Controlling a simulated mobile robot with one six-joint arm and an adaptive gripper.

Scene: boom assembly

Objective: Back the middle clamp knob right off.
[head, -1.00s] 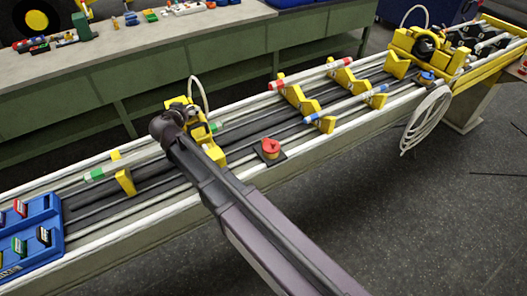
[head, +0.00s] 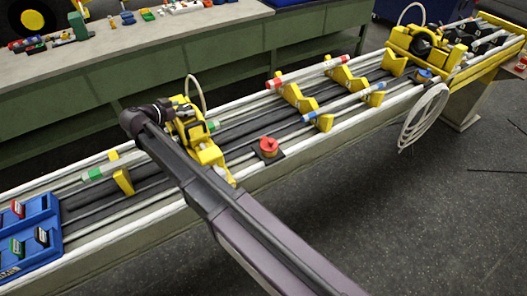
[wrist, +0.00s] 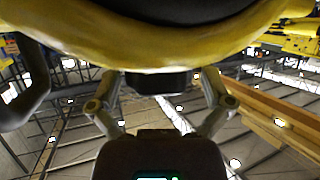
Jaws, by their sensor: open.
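The yellow middle clamp (head: 203,145) stands on the long rail bench in the head view, partly covered by my arm. A cable loop rises behind it. I cannot make out its knob in the head view. In the wrist view, a large curved yellow body (wrist: 150,55) fills the top, close to the camera. A dark block (wrist: 150,82) shows just under its rim, between my fingertips; I cannot tell whether it is the knob. My gripper (wrist: 160,76) has its fingers spread apart, one on each side of that block, with no clear contact.
A red knob on a dark plate (head: 268,147) sits on the bench right of my arm. Yellow supports (head: 297,97) hold tubes further right. A larger yellow clamp unit (head: 415,42) stands at the far right. A blue tray (head: 35,240) lies at the left end.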

